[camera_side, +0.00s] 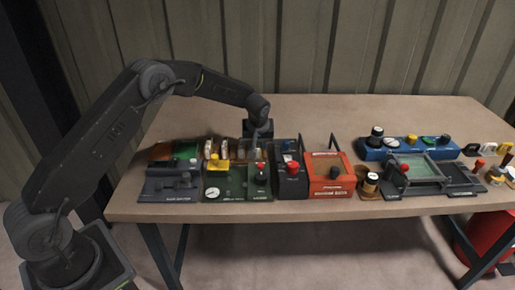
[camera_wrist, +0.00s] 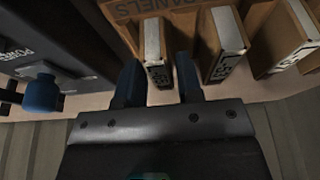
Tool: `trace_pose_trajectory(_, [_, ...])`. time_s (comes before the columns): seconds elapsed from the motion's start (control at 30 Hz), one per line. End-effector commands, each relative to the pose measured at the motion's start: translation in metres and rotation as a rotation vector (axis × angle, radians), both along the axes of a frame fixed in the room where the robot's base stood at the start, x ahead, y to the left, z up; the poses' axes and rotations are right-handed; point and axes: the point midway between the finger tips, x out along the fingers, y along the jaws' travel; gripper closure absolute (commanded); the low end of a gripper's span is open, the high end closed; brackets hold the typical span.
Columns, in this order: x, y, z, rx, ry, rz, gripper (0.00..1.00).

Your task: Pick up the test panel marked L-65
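In the wrist view, several white-edged test panels stand in a brown wooden rack marked "PANELS" (camera_wrist: 190,22). The near-left panel (camera_wrist: 153,42) has a dark end label, turned and too small to read surely. A middle panel (camera_wrist: 228,30) and a right panel (camera_wrist: 300,20) also carry labels that I cannot read for certain, so I cannot tell which is L-65. My gripper (camera_wrist: 159,62) is open, with one finger on each side of the near-left panel's labelled end and narrow gaps showing. In the side view my gripper (camera_side: 258,138) points down at the rack's right end.
A dark unit (camera_wrist: 50,45) with a blue knob (camera_wrist: 42,92) stands close on the left in the wrist view. In the side view, a green panel unit (camera_side: 235,185), a black box (camera_side: 290,183) and an orange box (camera_side: 330,175) crowd the front. The table's back (camera_side: 330,110) is clear.

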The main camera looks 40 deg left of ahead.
Motion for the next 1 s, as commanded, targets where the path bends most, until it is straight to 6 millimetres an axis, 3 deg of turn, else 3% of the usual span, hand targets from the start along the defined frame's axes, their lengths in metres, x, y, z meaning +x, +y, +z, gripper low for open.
trace_pose_trajectory(0.33, [0.0, 0.0, 0.0, 0.0, 0.0, 0.0, 1.0])
trace_pose_trajectory(1.0, [0.0, 0.0, 0.044, 0.001, -0.002, 0.0, 1.0])
